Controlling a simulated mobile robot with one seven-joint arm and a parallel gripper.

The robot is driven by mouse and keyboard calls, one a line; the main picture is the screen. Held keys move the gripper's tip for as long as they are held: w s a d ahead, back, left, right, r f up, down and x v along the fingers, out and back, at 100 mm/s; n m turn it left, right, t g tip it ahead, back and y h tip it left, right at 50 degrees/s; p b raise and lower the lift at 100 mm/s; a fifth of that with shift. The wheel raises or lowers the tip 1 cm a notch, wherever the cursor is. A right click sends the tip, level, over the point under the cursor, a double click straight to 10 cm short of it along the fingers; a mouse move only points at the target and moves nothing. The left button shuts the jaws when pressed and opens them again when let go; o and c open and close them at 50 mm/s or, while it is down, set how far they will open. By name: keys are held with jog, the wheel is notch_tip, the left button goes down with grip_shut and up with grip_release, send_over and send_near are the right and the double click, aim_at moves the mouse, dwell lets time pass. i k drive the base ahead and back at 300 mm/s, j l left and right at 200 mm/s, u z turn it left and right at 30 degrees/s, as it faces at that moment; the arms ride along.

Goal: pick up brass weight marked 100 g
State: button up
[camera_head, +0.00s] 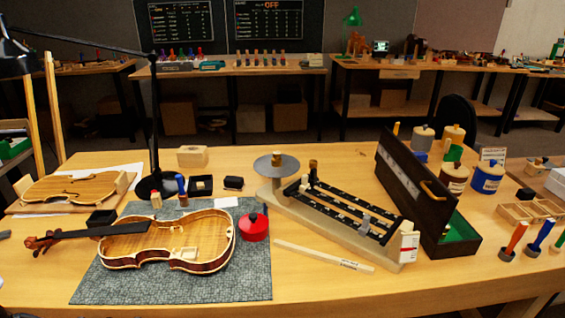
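A beam balance (335,222) with dark notched beams and a pale wooden base stands right of the middle of the bench. A round grey pan (268,166) sits at its far left end. A small brass-coloured weight (276,160) is on the pan. A second brass-coloured piece (313,165) is by the left end of the beams. Both are too small to read, so I cannot tell which one is marked 100 g. My gripper is not in view.
A violin body (180,240) lies on a grey mat (110,288), with a red pot (254,228) beside it. A tall dark open case (412,185) stands right of the balance. A pale wooden strip (322,256) lies in front. Jars and a pale tray (512,210) are at right.

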aim_at(277, 161)
jog(key=j+z, duration=0.4)
jog(key=i+l, duration=0.1)
jog(key=i, duration=1.25)
jog(key=l+z, duration=0.05)
